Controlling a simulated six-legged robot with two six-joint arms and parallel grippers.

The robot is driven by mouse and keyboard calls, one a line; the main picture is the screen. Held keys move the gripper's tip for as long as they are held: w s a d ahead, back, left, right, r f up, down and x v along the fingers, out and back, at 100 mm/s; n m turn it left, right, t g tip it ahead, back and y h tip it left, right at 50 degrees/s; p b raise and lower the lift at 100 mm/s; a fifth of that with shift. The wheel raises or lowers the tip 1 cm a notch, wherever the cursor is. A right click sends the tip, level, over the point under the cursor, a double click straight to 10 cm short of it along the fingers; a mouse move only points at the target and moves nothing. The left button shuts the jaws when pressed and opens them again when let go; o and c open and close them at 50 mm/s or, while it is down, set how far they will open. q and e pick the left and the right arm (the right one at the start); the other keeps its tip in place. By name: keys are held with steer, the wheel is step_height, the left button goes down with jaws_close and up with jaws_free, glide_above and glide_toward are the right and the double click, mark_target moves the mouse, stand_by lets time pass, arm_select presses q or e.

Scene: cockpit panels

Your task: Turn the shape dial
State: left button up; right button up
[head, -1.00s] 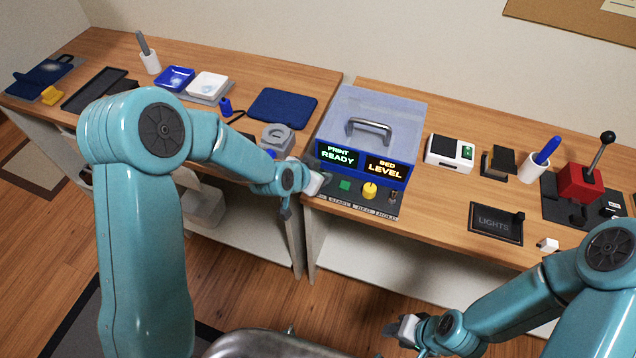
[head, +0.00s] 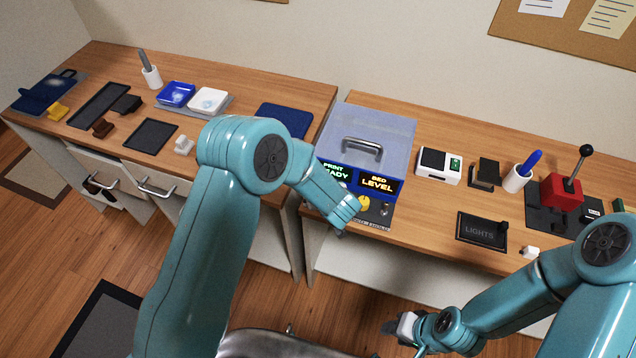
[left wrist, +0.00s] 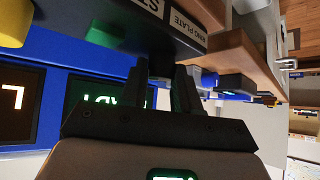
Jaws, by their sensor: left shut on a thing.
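The blue control box (head: 362,160) has lit PRINT READY and BED LEVEL screens. A yellow knob (head: 363,203) sits on its front strip; it also shows in the left wrist view (left wrist: 12,24), beside a green button (left wrist: 104,34). My left forearm covers the strip's left part and hides my left gripper in the head view. In the left wrist view my left gripper (left wrist: 170,80) is at the strip, near the lit screen and a partly readable PLATE label. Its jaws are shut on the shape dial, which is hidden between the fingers. My right gripper (head: 400,328) is low, away from the desk.
A LIGHTS panel (head: 482,231), a white device (head: 438,165), a cup with a blue handle (head: 517,178) and a red lever unit (head: 562,192) stand to the right. Trays and small stands fill the left desk (head: 225,163). A gap separates the two desks.

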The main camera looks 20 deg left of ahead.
arm_select(q)
steer(key=n, duration=0.1)
steer(key=n+g+y+p, duration=0.1)
steer(key=shift+w+d+r+n, duration=0.1)
steer(key=shift+w+r+n, duration=0.1)
steer(key=shift+n, duration=0.1)
steer(key=shift+n+g+y+p, duration=0.4)
steer(key=shift+n+g+y, duration=0.35)
steer(key=shift+n, duration=0.25)
steer(key=shift+w, duration=0.1)
steer(key=o, duration=0.8)
steer(key=shift+c, duration=0.2)
steer(key=shift+f, duration=0.1)
steer(key=b+v, duration=0.2)
steer(key=v, duration=1.4)
steer(key=shift+d, duration=0.2)
